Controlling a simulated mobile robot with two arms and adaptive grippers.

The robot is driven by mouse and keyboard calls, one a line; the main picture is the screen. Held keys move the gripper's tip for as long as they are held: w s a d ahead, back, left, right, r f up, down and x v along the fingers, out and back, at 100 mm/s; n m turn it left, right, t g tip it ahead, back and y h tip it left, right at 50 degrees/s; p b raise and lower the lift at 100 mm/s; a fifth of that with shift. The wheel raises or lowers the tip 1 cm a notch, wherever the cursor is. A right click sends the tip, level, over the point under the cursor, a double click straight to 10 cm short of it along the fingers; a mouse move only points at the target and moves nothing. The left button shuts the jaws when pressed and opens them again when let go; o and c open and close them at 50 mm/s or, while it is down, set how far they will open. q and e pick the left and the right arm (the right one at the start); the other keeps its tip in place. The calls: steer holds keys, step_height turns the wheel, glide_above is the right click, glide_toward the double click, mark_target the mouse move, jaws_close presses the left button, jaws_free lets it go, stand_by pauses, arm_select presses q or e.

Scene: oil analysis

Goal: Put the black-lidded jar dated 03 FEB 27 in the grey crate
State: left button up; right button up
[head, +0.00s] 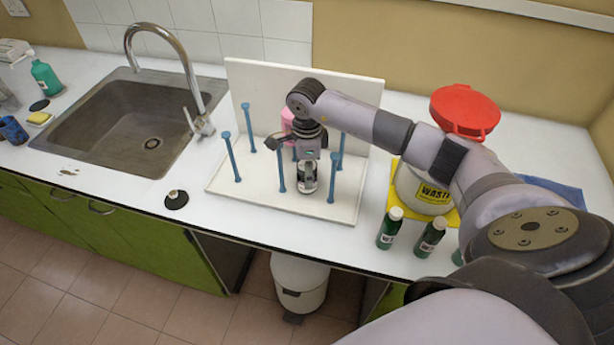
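My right gripper (308,160) points down over the white pegged drying board (245,195). Directly under it is a small jar (307,182) with a white label and dark parts, standing on the board between blue pegs. The gripper's fingers hide the jar's top, so I cannot tell whether they are closed on it. The jar's date is too small to read. A pink object (288,120) is partly hidden behind my wrist. I do not see a grey crate. My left gripper is not in view.
A sink (130,125) with a tall faucet lies left; a dark round item (176,199) is near the front edge. At right are green bottles with pale caps (390,228), a waste bucket (425,192) and its red lid (465,110). Counter left of the board is mostly clear.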

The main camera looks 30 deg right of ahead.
steer(key=c, duration=0.8)
